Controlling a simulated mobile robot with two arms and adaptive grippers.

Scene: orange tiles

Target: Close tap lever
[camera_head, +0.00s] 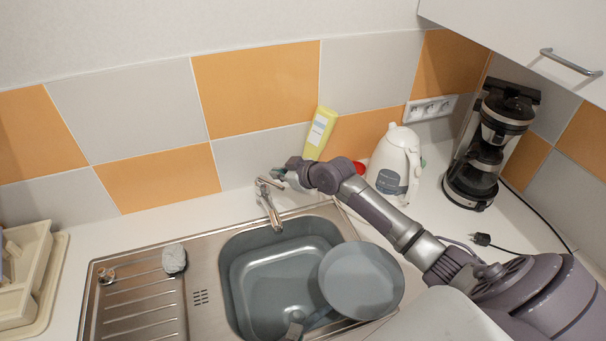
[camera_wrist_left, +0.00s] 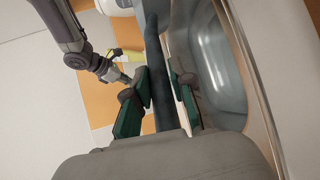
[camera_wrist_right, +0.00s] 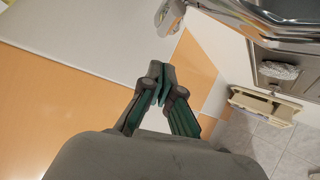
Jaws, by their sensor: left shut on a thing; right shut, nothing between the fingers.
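The metal tap (camera_head: 270,212) stands at the back edge of the sink, with its lever (camera_head: 268,182) on top. My right gripper (camera_head: 280,173) is shut and empty close beside the lever; I cannot tell whether they touch. In the right wrist view its fingertips (camera_wrist_right: 160,78) are together, and shiny metal of the tap (camera_wrist_right: 250,18) shows at the top. My left gripper (camera_head: 295,329) is at the bottom of the head view, shut on the dark handle (camera_wrist_left: 160,60) of a grey pan (camera_head: 362,280). The pan is over the right side of the sink.
The sink (camera_head: 245,240) has a ribbed drainer with a grey sponge (camera_head: 174,259). A white kettle (camera_head: 395,160), a yellow bottle (camera_head: 320,132) and a coffee maker (camera_head: 490,145) stand at the back right. A dish rack (camera_head: 25,270) is at the left. The tiled wall is close behind the tap.

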